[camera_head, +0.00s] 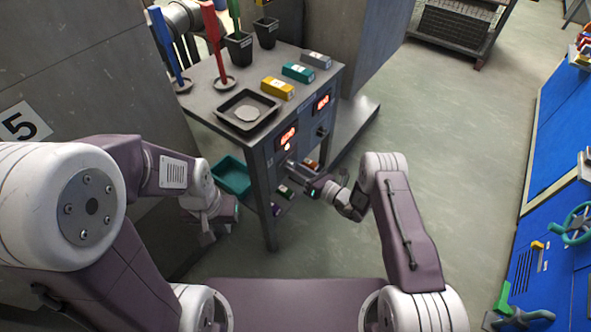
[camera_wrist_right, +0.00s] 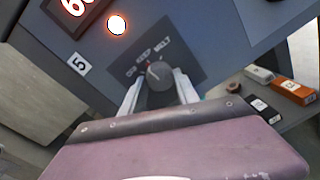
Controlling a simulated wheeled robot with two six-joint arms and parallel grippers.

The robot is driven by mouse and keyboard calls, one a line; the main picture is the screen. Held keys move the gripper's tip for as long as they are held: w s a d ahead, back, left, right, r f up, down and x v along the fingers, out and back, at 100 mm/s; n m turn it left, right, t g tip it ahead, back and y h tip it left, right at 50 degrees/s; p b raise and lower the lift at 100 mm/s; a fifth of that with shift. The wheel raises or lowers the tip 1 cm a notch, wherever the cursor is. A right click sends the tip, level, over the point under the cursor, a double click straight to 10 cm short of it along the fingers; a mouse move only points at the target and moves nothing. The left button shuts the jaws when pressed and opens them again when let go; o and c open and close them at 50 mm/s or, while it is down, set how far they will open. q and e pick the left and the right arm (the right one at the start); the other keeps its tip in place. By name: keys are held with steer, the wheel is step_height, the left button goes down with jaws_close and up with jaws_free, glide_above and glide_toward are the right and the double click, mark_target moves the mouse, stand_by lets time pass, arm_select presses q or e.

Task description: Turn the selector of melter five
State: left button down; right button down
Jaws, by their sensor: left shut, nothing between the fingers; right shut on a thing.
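The selector (camera_wrist_right: 158,80) of melter five is a dark round knob on the grey front panel, with white OFF, KEEP and MELT markings around it. My right gripper (camera_wrist_right: 159,90) is shut on the selector, one pale finger on each side. A small mark on the knob points roughly toward KEEP, but is too small to be sure. Above it are a lit red display (camera_wrist_right: 75,8) and a glowing lamp (camera_wrist_right: 117,24). In the head view, my left gripper (camera_head: 208,232) is shut and empty, low beside the bench.
The bench top holds a dark tray (camera_head: 247,112) with a pale disc, and yellow (camera_head: 277,88), teal and grey boxes. A second display (camera_head: 322,103) and knob (camera_head: 321,132) are to the right. A teal bin (camera_head: 231,176) stands below left.

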steer(key=shift+m, duration=0.6)
steer(key=c, duration=0.9)
jaws_free()
steer(key=shift+d, duration=0.1)
steer(key=p+v, duration=0.2)
steer(key=v, duration=0.7)
